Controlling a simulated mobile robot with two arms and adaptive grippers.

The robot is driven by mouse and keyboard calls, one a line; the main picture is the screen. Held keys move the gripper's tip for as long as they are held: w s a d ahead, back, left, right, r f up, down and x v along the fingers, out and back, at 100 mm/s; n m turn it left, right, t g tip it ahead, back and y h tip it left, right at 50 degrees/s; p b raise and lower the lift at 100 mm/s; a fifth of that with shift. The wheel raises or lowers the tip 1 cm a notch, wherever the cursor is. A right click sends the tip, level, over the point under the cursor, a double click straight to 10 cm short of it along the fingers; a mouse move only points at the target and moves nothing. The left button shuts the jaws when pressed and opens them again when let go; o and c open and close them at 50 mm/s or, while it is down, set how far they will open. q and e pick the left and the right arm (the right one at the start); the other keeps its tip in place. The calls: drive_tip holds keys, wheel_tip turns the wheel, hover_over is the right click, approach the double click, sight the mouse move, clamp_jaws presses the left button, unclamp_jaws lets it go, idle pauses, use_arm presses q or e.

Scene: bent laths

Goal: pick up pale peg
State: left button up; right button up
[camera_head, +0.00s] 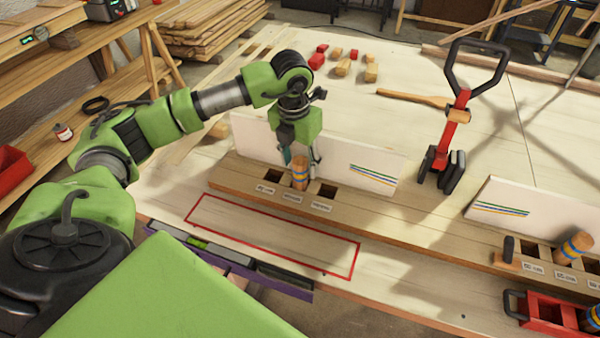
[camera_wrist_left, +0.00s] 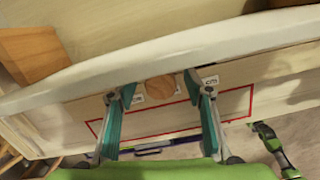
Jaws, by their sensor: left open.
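In the left wrist view the peg's round end (camera_wrist_left: 160,89) shows between the two teal fingers (camera_wrist_left: 160,96), with a gap on each side. I cannot tell how far the fingertips reach down the peg. My right gripper is not in view.
A white board (camera_head: 376,166) with coloured stripes stands right behind the block. A red tool with a black handle (camera_head: 462,105) stands to the right. Banded pegs (camera_head: 574,246) stand in holders at far right. The red-outlined area (camera_head: 275,238) in front is clear.

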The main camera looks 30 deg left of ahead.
use_arm(q)
drive_tip(key=c, duration=1.2)
drive_tip(key=shift+c, duration=0.2)
